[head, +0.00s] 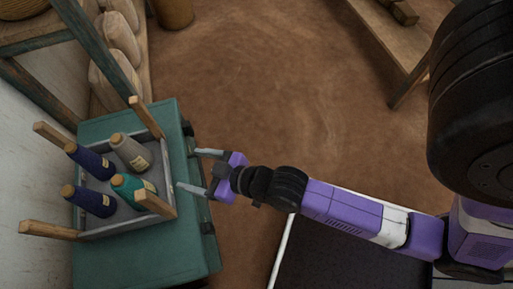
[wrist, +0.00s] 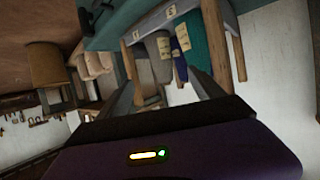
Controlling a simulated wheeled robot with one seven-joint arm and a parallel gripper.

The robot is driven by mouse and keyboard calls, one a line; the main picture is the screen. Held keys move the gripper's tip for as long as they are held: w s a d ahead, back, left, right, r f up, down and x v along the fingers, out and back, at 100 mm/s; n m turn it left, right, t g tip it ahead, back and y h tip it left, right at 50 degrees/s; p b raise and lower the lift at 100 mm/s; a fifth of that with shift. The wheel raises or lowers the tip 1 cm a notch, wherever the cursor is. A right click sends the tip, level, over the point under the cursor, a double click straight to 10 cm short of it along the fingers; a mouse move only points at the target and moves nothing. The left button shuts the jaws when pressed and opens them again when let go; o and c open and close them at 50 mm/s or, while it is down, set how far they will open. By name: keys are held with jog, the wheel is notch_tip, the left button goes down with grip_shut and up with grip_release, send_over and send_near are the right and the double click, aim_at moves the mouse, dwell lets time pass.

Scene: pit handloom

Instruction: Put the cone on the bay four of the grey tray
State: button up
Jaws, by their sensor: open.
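The grey tray (head: 110,228) sits on a teal chest at the left of the head view. Several yarn cones stand in it: a grey cone (head: 132,152), a teal cone (head: 127,184), a navy cone (head: 92,163) and another navy cone (head: 95,202). The cones' labels also show in the wrist view, with the grey cone (wrist: 158,50) near the fingers.
The teal chest (head: 150,260) supports the tray. Wooden posts (head: 148,118) rise around the tray's corners. A wooden frame (head: 90,40) and pale sacks (head: 115,75) stand at the upper left. A wooden bench (head: 390,35) is at the upper right. The brown floor between is clear.

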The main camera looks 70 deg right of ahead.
jog(key=s+r, duration=0.5)
jog(key=s, duration=0.4)
jog(key=s+r+t, duration=0.1)
jog(key=s+r, duration=0.4)
jog(key=s, duration=0.5)
jog(key=shift+a+r, duration=0.2)
jog(key=shift+a, duration=0.15)
notch_tip(320, 180, up, 17)
jog(key=p, duration=1.7)
jog(key=shift+r, duration=0.15)
jog(key=shift+c, duration=0.3)
